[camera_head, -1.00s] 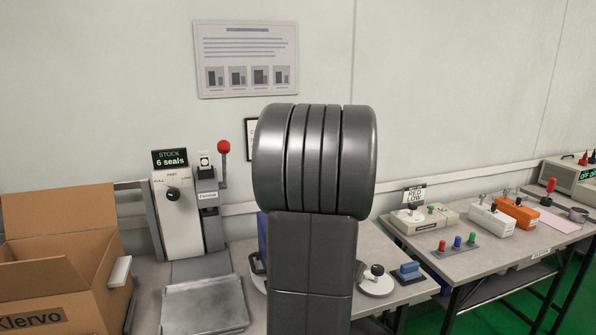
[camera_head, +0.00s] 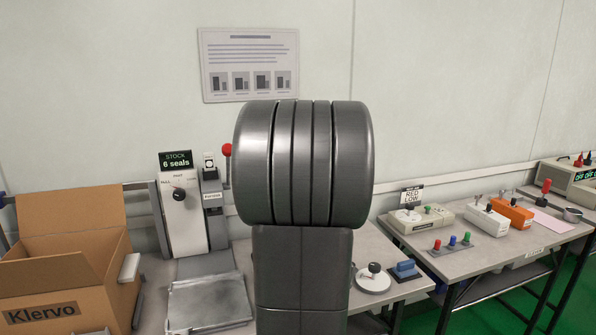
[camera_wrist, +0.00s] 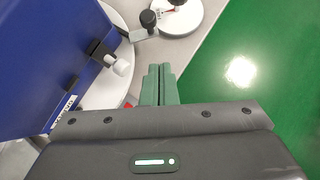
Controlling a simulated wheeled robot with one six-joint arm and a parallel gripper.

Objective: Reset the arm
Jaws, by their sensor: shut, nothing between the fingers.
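My gripper (camera_wrist: 160,86) shows in the wrist view with its two green fingers together and nothing between them. It points down near the table's edge, over the strip between the grey bench top and the green floor. In the head view my arm's dark links stand in the middle of the picture and hide the gripper. In the wrist view a blue box-shaped device (camera_wrist: 45,50) with a black and white knob is to the left of the fingers. A round white base with a dark knob (camera_wrist: 178,18) lies beyond the fingertips. The gripper appears apart from both.
A cardboard box (camera_head: 65,265) stands at the left, beside a sealing machine (camera_head: 185,210) and a metal tray (camera_head: 208,302). A second table (camera_head: 480,262) at the right holds several testers. Green floor (camera_wrist: 260,65) is open.

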